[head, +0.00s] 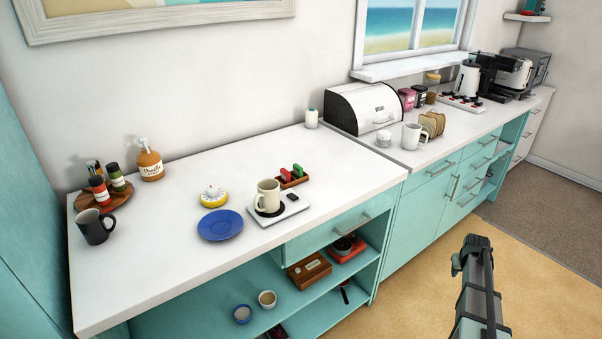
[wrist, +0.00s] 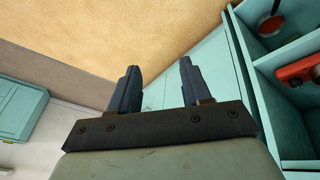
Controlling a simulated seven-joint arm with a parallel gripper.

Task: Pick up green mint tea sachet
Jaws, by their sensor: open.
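A small wooden tray (head: 293,184) stands on the white counter, behind the cream mug. It holds a green item (head: 298,169) and red items (head: 284,174) beside it. The green one looks like the mint tea sachet, but it is too small to read. My gripper (wrist: 159,68) shows in the wrist view with its two dark fingers apart and nothing between them. It is over the floor in front of the cabinets, well away from the tray. In the head view my arm shows at the lower right. The sachet is not in the wrist view.
A cream mug (head: 268,194) stands on a white scale (head: 291,208) in front of the tray. A blue saucer (head: 220,224) and a yellow-based timer (head: 213,197) are to the left. A white bread box (head: 362,108) stands behind right. The counter's left middle is clear.

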